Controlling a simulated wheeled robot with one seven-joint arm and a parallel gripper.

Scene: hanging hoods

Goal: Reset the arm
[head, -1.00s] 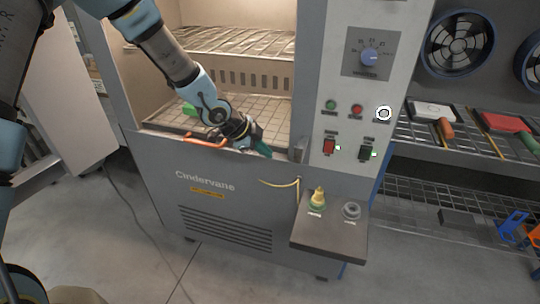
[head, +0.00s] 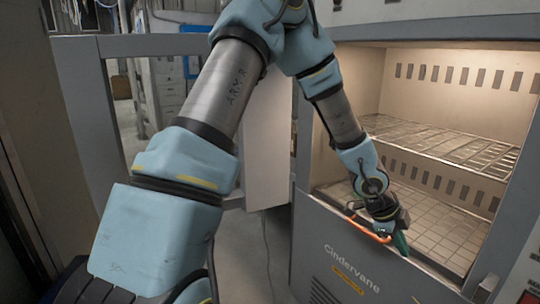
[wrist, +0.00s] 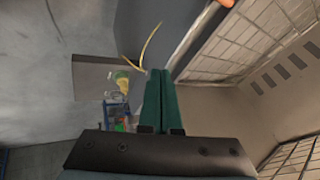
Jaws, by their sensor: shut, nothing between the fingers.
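My gripper (head: 402,244) is at the front lip of the open oven, with its teal fingers pointing down and to the right. In the wrist view my gripper (wrist: 158,75) has its two teal fingers together with nothing between them. The arm reaches from the left across the upper middle of the head view. An orange curved handle (head: 372,236) lies at the oven's front edge just left of the gripper. I cannot tell whether the gripper touches the lip.
The oven (head: 345,262) has wire racks (head: 450,150) and a lit, pale interior. Its open door (head: 85,110) stands at the left.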

